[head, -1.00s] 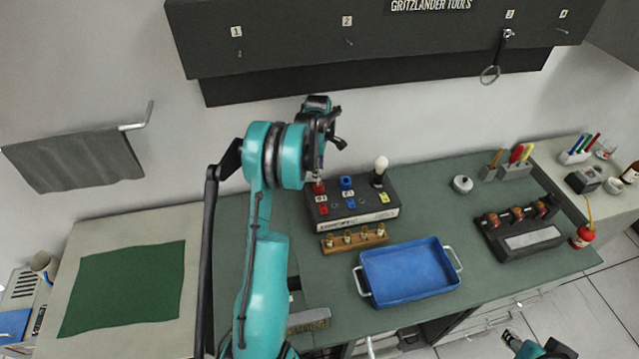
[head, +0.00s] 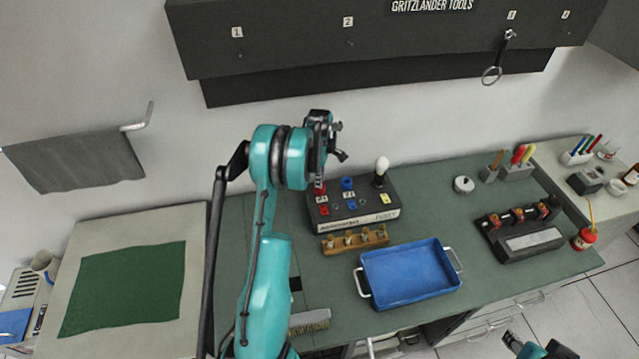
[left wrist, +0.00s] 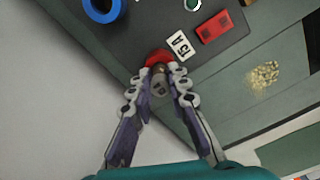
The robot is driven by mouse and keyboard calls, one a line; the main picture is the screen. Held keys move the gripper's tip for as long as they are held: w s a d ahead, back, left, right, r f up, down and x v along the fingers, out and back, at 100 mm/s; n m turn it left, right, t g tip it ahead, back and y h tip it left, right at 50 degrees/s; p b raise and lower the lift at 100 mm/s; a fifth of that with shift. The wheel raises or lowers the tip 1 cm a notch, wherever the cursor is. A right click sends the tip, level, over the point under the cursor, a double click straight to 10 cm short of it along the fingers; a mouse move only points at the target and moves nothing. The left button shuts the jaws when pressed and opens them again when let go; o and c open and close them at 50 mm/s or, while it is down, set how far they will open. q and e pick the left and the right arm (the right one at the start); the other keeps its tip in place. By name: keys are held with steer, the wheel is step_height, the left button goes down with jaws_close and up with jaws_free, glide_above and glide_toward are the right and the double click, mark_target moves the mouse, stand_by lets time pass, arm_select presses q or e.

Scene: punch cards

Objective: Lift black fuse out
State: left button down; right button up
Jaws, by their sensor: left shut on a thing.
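The dark fuse box (head: 352,224) stands on the green bench, with a red socket (head: 319,188), a blue socket (head: 347,184) and a black post with a white ball (head: 381,165) along its back. My left gripper (left wrist: 160,85) is shut on a small dark grey piece (left wrist: 161,88) at the red socket, which shows just beyond the fingertips in the left wrist view (left wrist: 158,57). Whether the piece is seated in the socket is hidden. Part of my right arm (head: 535,348) shows at the lower right; its jaw state is unclear.
A wooden rack with several brass-topped pieces (head: 355,241) stands in front of the box. A blue tray (head: 410,272) lies to its right. A black holder with orange pieces (head: 520,228) is farther right. The wall cabinet (head: 400,42) hangs above.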

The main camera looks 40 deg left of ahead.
arm_select(q)
steer(key=shift+r, duration=0.6)
steer(key=r, duration=0.1)
steer(key=d+r, duration=0.1)
steer(key=r, duration=0.1)
steer(key=shift+w+d+r, duration=0.1)
steer(key=shift+w+r, duration=0.1)
steer(key=shift+r, duration=0.1)
steer(key=w+d+r, duration=0.3)
steer(key=d+r, duration=0.3)
steer(key=d, duration=0.3)
steer(key=shift+w+d+r, duration=0.15)
steer(key=shift+w+d, duration=0.15)
steer(key=shift+d, duration=0.1)
